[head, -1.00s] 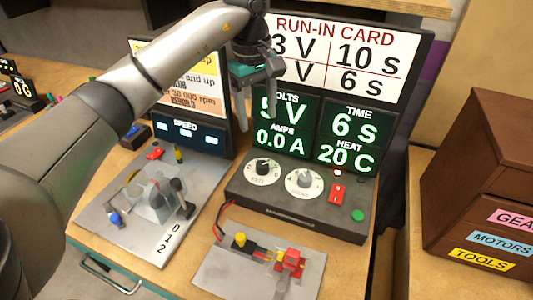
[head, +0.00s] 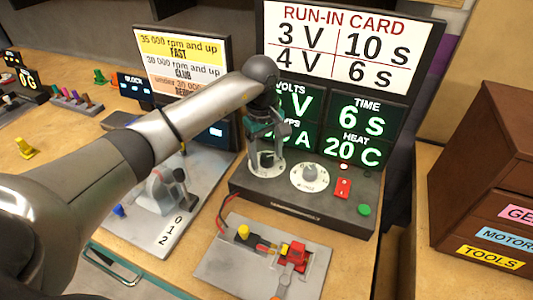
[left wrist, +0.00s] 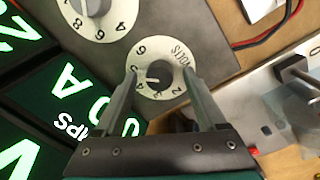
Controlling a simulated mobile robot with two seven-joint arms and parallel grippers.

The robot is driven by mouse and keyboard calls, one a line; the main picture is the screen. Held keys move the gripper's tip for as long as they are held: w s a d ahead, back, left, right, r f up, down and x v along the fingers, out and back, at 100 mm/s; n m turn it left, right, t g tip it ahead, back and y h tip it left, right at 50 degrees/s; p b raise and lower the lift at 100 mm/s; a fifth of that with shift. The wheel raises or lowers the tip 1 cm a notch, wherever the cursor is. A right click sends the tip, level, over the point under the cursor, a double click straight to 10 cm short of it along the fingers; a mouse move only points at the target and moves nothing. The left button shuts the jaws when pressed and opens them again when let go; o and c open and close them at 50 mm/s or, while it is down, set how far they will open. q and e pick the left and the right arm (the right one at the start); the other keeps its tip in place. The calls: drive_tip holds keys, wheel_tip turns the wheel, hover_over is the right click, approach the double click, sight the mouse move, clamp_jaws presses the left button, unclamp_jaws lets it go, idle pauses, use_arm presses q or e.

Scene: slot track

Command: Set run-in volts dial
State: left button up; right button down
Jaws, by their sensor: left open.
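The volts dial (head: 264,170) is a round white-faced dial with a dark knob on the grey console. My left gripper (head: 267,163) points down over this dial, open. In the left wrist view its two fingers (left wrist: 159,68) stand on either side of the knob; I cannot tell whether they touch it. The run-in card (head: 348,48) reads 3 V, 10 s and 4 V, 6 s. The volts number on the display is partly hidden by my gripper.
A second white dial (head: 309,177) sits right of the volts dial, then a red switch (head: 343,188) and a green button (head: 364,209). The time display (head: 361,118) reads 6 s. A motor stand (head: 290,257) lies in front; a brown drawer box (head: 495,180) stands right.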

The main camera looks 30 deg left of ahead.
use_arm(q)
clamp_jaws()
idle(0.6)
